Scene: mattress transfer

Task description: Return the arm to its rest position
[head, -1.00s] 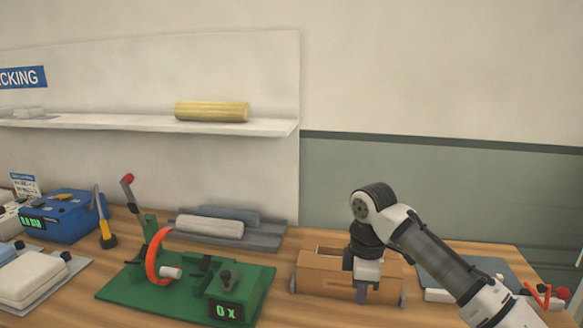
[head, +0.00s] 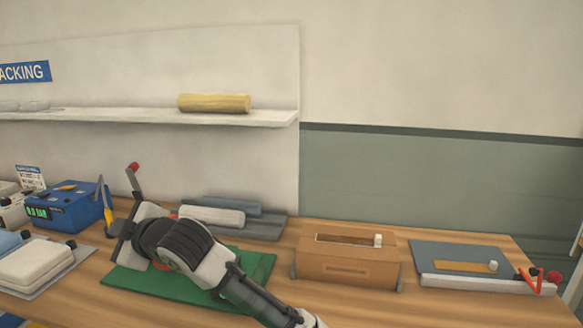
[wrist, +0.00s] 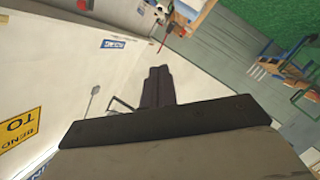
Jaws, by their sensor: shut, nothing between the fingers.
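My arm reaches in from the bottom of the head view and bends over the green board (head: 232,262). In the head view the wrist points left, and the fingers cannot be made out clearly there. In the wrist view my gripper (wrist: 158,76) shows its two dark fingers together, with nothing between them. It is up in the air, with the wall and floor of the room behind it.
A brown wooden box (head: 347,268) with a slotted top and a grey board (head: 460,255) stand to the right. A blue device (head: 65,212) and a white mattress-like block (head: 35,270) lie left. A shelf (head: 140,118) holds a yellow roll (head: 214,103).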

